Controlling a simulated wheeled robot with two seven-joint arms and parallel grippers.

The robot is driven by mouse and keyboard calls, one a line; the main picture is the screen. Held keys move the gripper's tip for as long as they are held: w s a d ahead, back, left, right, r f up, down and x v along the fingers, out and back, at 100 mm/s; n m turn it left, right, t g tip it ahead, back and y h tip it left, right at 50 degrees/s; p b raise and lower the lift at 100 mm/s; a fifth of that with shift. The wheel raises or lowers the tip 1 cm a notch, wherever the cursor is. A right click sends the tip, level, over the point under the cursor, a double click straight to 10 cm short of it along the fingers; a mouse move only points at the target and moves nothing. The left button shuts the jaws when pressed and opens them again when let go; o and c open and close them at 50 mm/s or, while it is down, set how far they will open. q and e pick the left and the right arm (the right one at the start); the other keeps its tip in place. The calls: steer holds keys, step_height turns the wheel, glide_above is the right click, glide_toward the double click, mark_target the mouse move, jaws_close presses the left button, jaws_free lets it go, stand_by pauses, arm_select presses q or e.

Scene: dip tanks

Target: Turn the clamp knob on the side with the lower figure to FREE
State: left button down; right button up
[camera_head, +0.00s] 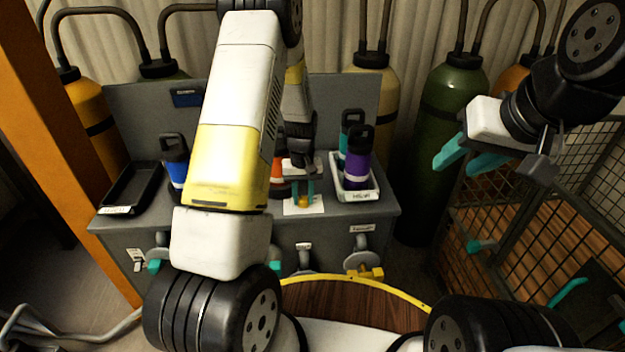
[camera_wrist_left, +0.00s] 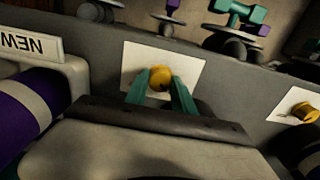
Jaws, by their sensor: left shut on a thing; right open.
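A yellow knob (camera_head: 303,201) sits on a white plate (camera_head: 290,209) on the grey bench top, near its front edge. My left gripper (camera_head: 304,186) reaches down to it with teal fingers shut on either side. In the left wrist view the same knob (camera_wrist_left: 160,78) is between the fingertips (camera_wrist_left: 161,88). A second yellow knob (camera_wrist_left: 303,112) on another white plate shows at the right of the wrist view; my left arm appears to hide it in the head view. My right gripper (camera_head: 468,158) is open and empty, at the right. I cannot read any figures or FREE mark.
A white tray (camera_head: 373,193) holds a purple bottle (camera_head: 357,168) and a teal bottle (camera_head: 343,146), just right of my left gripper. A blue bottle (camera_head: 177,168) and a black tray (camera_head: 118,207) are at left. Gas cylinders stand behind. A wire cage (camera_head: 470,215) is at right.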

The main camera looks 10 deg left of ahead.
mark_target(303, 198)
stand_by(0.4)
arm_select(q)
steer(key=c, duration=1.1)
jaws_free()
steer(key=shift+o, duration=0.2)
steer(key=shift+r, duration=3.9)
